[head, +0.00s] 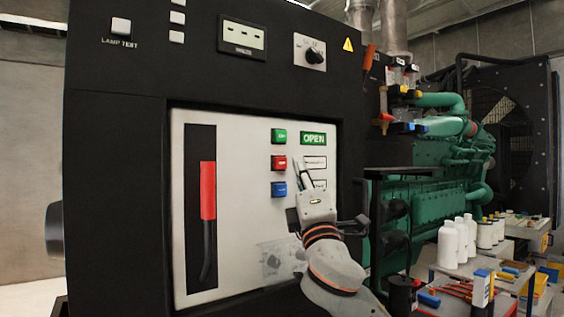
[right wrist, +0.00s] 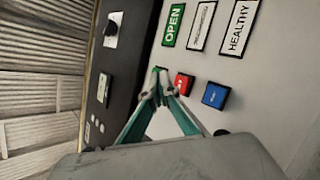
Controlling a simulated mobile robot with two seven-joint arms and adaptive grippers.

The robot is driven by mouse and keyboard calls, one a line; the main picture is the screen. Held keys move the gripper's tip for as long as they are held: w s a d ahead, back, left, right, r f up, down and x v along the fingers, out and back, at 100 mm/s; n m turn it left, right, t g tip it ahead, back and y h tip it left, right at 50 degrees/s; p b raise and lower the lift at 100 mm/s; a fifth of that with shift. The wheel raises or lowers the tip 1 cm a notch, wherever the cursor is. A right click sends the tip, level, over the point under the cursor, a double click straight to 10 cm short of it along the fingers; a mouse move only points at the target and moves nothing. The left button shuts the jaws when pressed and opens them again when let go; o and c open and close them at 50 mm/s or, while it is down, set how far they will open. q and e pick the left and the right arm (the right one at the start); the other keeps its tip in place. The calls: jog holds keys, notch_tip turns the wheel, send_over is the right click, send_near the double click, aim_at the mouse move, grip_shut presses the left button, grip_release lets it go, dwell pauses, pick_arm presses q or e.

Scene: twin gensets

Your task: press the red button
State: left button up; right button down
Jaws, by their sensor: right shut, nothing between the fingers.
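The red button (head: 278,163) sits on the light panel of the black cabinet, between a green button (head: 278,136) above and a blue button (head: 278,189) below. My right gripper (head: 299,170) is shut and empty, just right of the red button in the head view. In the right wrist view the red button (right wrist: 184,83) shows just beside the closed fingertips (right wrist: 160,86), partly hidden by a finger. I cannot tell whether the fingertips touch the panel. My left gripper is not in view.
A red handle (head: 208,190) stands in a dark slot on the panel's left. A rotary knob (head: 315,56) and display (head: 242,38) are above. A green engine (head: 440,160) and a cart with white bottles (head: 448,245) stand at right.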

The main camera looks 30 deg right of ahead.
jog(key=shift+s, duration=0.85)
dwell(0.3)
